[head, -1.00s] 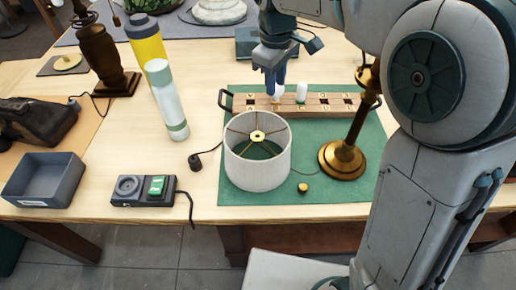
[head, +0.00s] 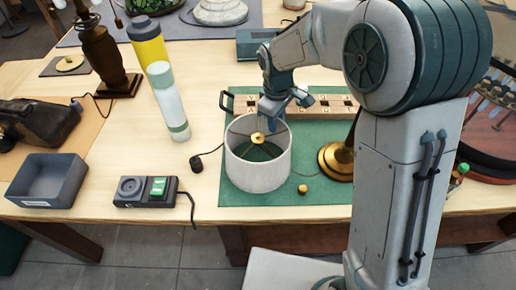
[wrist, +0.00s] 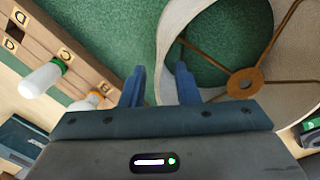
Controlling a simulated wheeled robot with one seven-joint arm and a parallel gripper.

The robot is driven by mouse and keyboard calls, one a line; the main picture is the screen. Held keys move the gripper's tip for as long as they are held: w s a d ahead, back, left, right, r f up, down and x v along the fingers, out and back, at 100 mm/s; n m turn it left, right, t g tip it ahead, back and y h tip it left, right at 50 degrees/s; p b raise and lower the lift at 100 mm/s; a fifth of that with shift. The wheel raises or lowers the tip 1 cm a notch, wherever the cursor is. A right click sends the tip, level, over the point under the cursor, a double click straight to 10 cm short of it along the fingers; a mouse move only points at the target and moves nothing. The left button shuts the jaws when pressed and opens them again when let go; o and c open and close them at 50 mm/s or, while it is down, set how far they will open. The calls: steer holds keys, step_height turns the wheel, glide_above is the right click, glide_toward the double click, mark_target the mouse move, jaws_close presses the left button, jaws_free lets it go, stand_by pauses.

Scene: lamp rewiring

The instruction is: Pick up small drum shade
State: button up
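The small drum shade (head: 258,175) is a white open cylinder with a brass spider fitting. It stands upright on the green mat (head: 235,197). My gripper (head: 272,119) is at the shade's back rim. In the wrist view, my gripper (wrist: 159,75) is open, with one finger inside the shade (wrist: 288,85) and the other outside it. The wall passes between the fingers, with a visible gap. The head view partly hides the fingertips behind my wrist.
A wooden rack (head: 310,111) stands behind the shade; the wrist view shows a green-based bulb (wrist: 45,78) and an orange-based one (wrist: 88,102). A brass lamp base (head: 335,160) is to the right. A small brass knob (head: 303,189) and a black plug (head: 196,163) lie nearby.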

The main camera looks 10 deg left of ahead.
steer(key=shift+f, duration=0.2)
jaws_close()
steer(key=shift+r, duration=0.1)
